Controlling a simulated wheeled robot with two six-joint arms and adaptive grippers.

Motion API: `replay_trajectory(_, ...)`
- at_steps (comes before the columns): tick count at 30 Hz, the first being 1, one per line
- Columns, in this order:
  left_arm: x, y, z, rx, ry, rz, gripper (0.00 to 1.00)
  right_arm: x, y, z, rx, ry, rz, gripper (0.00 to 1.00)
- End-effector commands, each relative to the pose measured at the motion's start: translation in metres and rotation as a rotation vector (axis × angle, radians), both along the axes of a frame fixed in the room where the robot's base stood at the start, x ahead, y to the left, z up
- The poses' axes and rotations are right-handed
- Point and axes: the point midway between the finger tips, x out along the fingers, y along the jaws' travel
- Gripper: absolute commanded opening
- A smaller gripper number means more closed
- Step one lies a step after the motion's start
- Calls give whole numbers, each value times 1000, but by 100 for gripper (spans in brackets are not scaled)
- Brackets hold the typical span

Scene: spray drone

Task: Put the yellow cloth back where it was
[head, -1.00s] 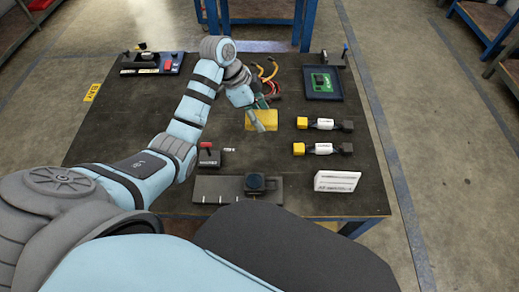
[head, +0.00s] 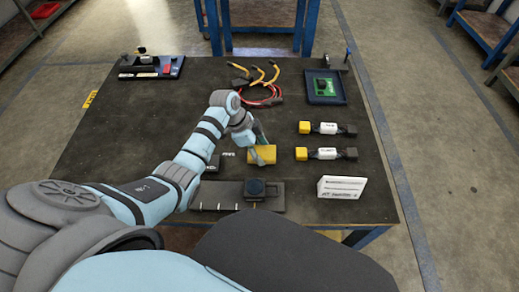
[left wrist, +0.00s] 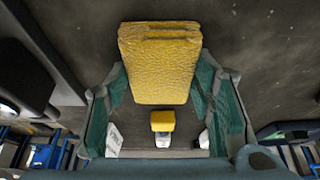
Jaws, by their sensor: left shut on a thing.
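The yellow cloth (head: 263,154) is a folded pad near the middle front of the dark table (head: 120,130). My left gripper (head: 258,148) is shut on it. In the left wrist view the cloth (left wrist: 160,65) sits between the two green-sided fingers (left wrist: 158,88), one at each side edge. I cannot tell whether the cloth touches the table or hangs just above it. My right gripper is not in view.
Two yellow-ended connectors (head: 325,128) (head: 323,153) lie right of the cloth. A white card (head: 341,187) and a grey plate with a dark block (head: 225,196) are at the front. Cables (head: 258,92), a circuit-board tray (head: 325,88) and a tool tray (head: 150,67) are farther back.

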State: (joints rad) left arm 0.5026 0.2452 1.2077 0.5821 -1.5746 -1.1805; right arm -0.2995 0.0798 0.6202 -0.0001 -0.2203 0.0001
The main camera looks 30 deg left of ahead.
Motion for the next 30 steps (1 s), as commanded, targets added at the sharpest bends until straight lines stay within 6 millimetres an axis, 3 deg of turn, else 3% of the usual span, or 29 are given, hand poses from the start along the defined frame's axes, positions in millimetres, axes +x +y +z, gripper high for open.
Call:
replay_trajectory(8, -1, -1, -9, 0, 2, -1, 23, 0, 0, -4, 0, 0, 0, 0)
replay_trajectory(9, -1, -1, -9, 0, 3, -1, 54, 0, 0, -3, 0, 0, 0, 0)
replay_trajectory(12, -1, -1, -9, 0, 5, -1, 69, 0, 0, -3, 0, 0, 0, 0)
replay_trajectory(25, 0, 1, -3, 2, -2, 0, 69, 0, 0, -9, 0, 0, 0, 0)
replay_trajectory(30, -4, 13, 34, 3, -1, 2, 69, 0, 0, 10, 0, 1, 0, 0)
